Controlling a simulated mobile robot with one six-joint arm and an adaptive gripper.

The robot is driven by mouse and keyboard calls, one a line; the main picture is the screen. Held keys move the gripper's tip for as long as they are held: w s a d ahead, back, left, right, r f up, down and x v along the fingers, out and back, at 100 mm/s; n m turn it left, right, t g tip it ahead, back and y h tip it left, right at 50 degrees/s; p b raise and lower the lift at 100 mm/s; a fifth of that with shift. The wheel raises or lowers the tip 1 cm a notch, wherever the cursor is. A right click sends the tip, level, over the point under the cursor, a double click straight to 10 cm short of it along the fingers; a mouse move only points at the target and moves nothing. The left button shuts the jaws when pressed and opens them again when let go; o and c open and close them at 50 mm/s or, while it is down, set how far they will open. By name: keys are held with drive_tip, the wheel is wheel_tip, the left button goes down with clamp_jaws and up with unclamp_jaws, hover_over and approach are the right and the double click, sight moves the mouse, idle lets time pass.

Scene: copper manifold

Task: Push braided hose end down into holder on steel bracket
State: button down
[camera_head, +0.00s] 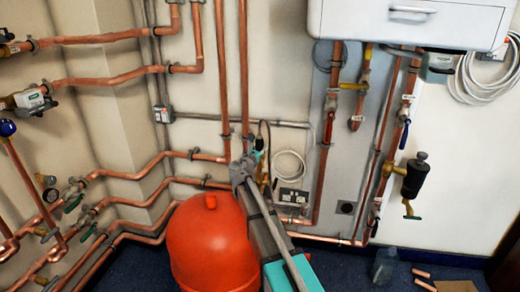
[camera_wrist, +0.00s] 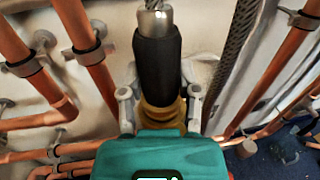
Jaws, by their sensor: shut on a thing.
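My gripper (camera_wrist: 159,98) has its grey fingers on both sides of a hose end in the wrist view and is shut on it. The hose end has a black sleeve (camera_wrist: 157,58), a silver collar (camera_wrist: 154,20) above it, and a brass-coloured part (camera_wrist: 162,117) low down between the fingers. Grey braid enters the collar at the top edge. A braided hose length (camera_wrist: 237,50) runs at the right. In the head view my gripper (camera_head: 243,168) is by the wall, above the red tank. I cannot make out the steel bracket or its holder; the hose end's lower tip is hidden.
Copper pipes (camera_head: 222,80) run up the wall close behind my gripper, and others (camera_wrist: 85,45) pass at the left in the wrist view. A socket plate (camera_head: 292,197) is at the right.

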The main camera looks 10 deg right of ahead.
drive_tip(key=shift+f, duration=0.3)
idle(0.4)
drive_tip(key=shift+c, duration=1.2)
unclamp_jaws()
drive_tip(key=v, duration=1.2)
drive_tip(key=shift+s+d, duration=0.1)
drive_tip(key=shift+d, duration=0.05)
